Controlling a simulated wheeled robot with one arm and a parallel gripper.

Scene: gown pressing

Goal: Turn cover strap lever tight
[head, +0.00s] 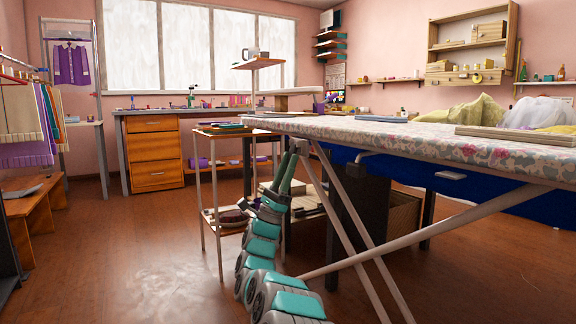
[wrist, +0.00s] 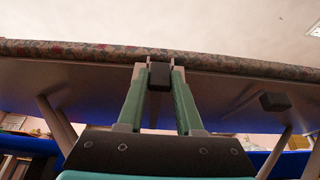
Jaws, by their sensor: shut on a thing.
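The ironing board's patterned cover (head: 420,140) is on the board, and its edge (wrist: 80,52) runs across the wrist view. In the wrist view, my gripper (wrist: 159,78) is shut on a small dark block, which looks like the cover strap lever (wrist: 159,73), just under the cover's edge. Both green fingers touch its sides. In the head view, my gripper (head: 298,147) is under the left end of the board, and the lever cannot be made out there. The strap itself is not clearly visible, so I cannot tell how tight it is.
A second dark block (wrist: 273,102) sits under the board, to the right. The board's crossed metal legs (head: 345,215) stand right of my arm. A shelf trolley (head: 212,190) stands close on the left. Open wooden floor (head: 120,260) lies at the left front.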

